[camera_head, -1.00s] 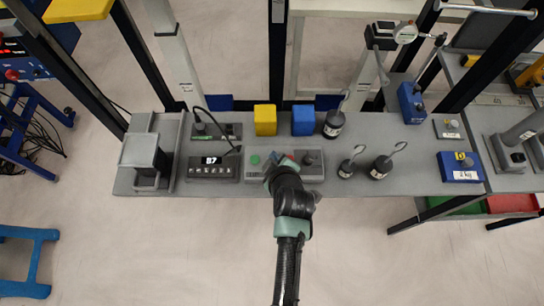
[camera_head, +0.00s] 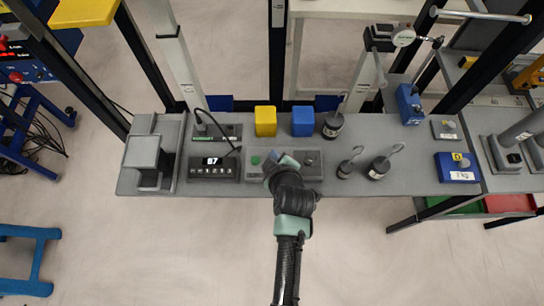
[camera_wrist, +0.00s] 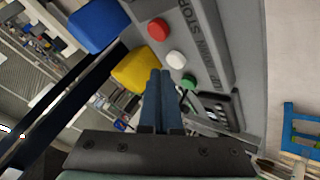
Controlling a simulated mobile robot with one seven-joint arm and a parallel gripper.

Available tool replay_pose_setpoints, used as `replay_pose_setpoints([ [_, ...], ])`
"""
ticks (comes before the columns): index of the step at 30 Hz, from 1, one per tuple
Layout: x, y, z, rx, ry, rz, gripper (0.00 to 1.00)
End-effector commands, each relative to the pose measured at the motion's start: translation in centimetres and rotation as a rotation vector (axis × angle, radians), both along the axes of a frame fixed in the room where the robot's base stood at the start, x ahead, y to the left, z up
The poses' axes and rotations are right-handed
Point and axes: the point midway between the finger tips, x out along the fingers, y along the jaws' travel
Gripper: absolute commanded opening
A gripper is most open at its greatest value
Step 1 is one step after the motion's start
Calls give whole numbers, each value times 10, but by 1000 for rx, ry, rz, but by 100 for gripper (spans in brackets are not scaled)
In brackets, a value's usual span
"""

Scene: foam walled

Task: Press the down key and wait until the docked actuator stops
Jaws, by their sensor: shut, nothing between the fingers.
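The control box (camera_head: 310,174) lies on the grey bench, partly covered by my arm in the head view. In the wrist view its face shows a red button (camera_wrist: 158,29), a white button (camera_wrist: 175,60) and a green button (camera_wrist: 189,82), with UP, DOWN and STOP lettering alongside. The white button is nearest the DOWN word. My gripper (camera_wrist: 160,73) is shut and empty, its blue fingertips just beside the white button in the picture. I cannot tell whether they touch anything. I cannot tell for certain which device is the docked actuator.
A box with a display reading 87 (camera_head: 213,162) stands left of the control box. A yellow block (camera_head: 265,121) and a blue block (camera_head: 303,121) stand behind it. Hooked weights (camera_head: 380,168) stand to the right. A grey fixture (camera_head: 143,152) is at the left end.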

Motion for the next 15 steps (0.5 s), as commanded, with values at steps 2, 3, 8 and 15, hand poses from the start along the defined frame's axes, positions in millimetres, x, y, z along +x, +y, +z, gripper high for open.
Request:
replay_pose_setpoints([
  [2, 0, 0, 7, 0, -1, -1, 0],
  [3, 0, 0, 10, 0, -1, 0, 0],
  [8, 0, 0, 27, 0, -1, 0, 0],
  [15, 0, 0, 49, 0, 0, 0, 0],
])
